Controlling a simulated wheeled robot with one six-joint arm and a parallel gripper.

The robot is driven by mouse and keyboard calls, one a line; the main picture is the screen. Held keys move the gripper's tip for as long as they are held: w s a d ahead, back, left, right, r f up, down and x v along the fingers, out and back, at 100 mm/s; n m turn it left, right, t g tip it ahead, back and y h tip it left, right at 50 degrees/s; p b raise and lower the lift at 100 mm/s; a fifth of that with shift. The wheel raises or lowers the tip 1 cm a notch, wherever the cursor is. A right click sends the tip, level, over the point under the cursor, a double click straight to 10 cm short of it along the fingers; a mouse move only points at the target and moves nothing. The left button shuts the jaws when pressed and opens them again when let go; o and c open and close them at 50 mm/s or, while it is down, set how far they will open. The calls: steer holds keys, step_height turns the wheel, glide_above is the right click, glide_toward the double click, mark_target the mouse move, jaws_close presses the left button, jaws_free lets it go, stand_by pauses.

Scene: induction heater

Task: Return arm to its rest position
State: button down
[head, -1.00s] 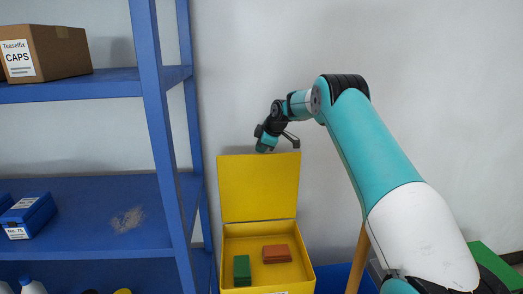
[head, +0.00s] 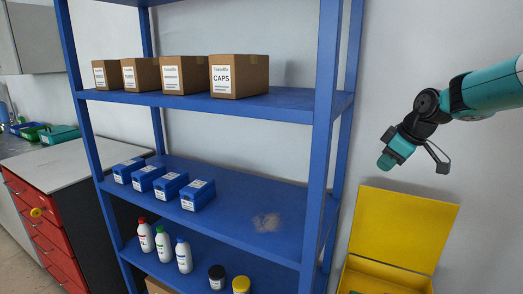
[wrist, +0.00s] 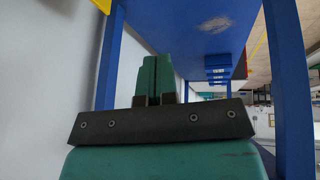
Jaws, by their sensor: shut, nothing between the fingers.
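My gripper (head: 386,163) hangs at the right of the head view, in the air in front of the pale wall. It is shut and empty, with its teal fingertips pointing down and left. In the wrist view the two teal fingers (wrist: 155,78) lie together with nothing between them. My teal arm (head: 490,88) runs from the gripper to the right edge of the head view. The rest of the arm is out of the picture.
A blue shelf unit (head: 323,150) with boxes and bottles stands left of my gripper. Below the gripper is a yellow box with its lid (head: 402,228) raised. A red drawer cabinet (head: 45,225) stands at far left. Bare wall surrounds the gripper.

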steer(key=s+a+r+g, duration=0.1)
steer(key=s+a+r, duration=0.1)
steer(key=s+a, duration=0.85)
steer(key=s+a+f+m+g, duration=0.1)
steer(key=s+a, duration=0.1)
steer(key=s, duration=0.7)
steer(key=s+a+m+g, duration=0.1)
steer(key=s+a, duration=0.2)
steer(key=s, duration=0.6)
steer(key=s+a+f+m+g+y, duration=0.1)
steer(key=s+a, duration=0.1)
steer(key=s, duration=0.8)
steer(key=shift+a+f+g, duration=0.2)
steer(key=shift+f+g, duration=0.1)
stand_by(0.8)
